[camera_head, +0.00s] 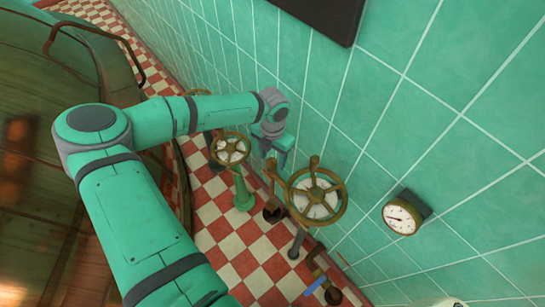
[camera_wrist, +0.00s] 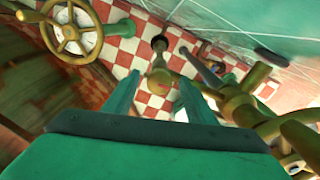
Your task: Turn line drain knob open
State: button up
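My gripper (camera_head: 275,156) is above the floor close to the green tiled wall, its fingers pointing down. In the wrist view my gripper (camera_wrist: 160,88) is open, with a wide gap between its two fingers. A brass knob-like fitting (camera_wrist: 160,79) shows between and beyond the fingers, apart from them. A brass fitting (camera_head: 270,170) also shows just below my gripper in the head view. No label is readable, so I cannot tell for sure which fitting is the line drain knob.
A large brass handwheel (camera_head: 316,195) stands close to the right of my gripper. A smaller handwheel (camera_head: 230,149) on a green stand is to the left. A gauge (camera_head: 402,217) is on the wall. A big copper vessel (camera_head: 40,110) fills the left. A blue-handled fitting (camera_head: 315,286) is low.

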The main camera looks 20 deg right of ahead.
aim_at(273, 160)
notch_tip(273, 160, up, 11)
dwell(0.8)
jog(key=shift+f, duration=0.1)
